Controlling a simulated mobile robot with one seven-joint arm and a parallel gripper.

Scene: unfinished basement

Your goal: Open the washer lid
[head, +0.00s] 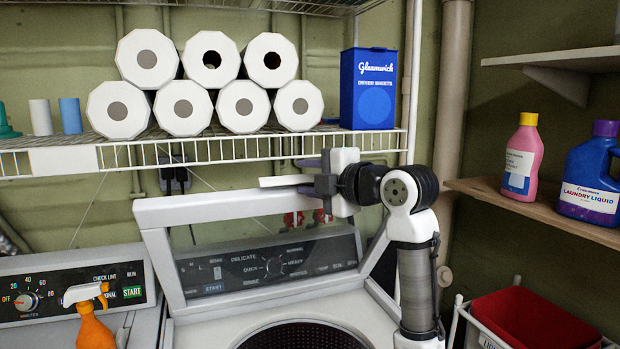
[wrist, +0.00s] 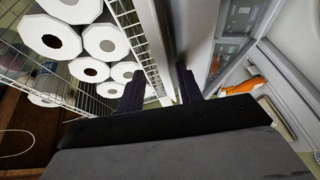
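The washer lid (head: 152,222) is a pale grey frame with a clear window. It stands raised and steep at the back of the washer (head: 190,335), and the control panel shows through its window. The dark round drum opening (head: 300,338) is uncovered below. My gripper (head: 300,178) is at the lid's upper edge, right of its middle, with its fingers pointing left. In the wrist view the two dark fingers (wrist: 160,88) are spread apart, with a pale edge of the lid (wrist: 198,30) running up beyond them. Whether they touch the lid is unclear.
A wire shelf (head: 220,150) with paper rolls (head: 183,108) and a blue dryer-sheets box (head: 368,90) hangs just above the lid. A dryer panel (head: 70,292) and an orange spray bottle (head: 95,328) are at left.

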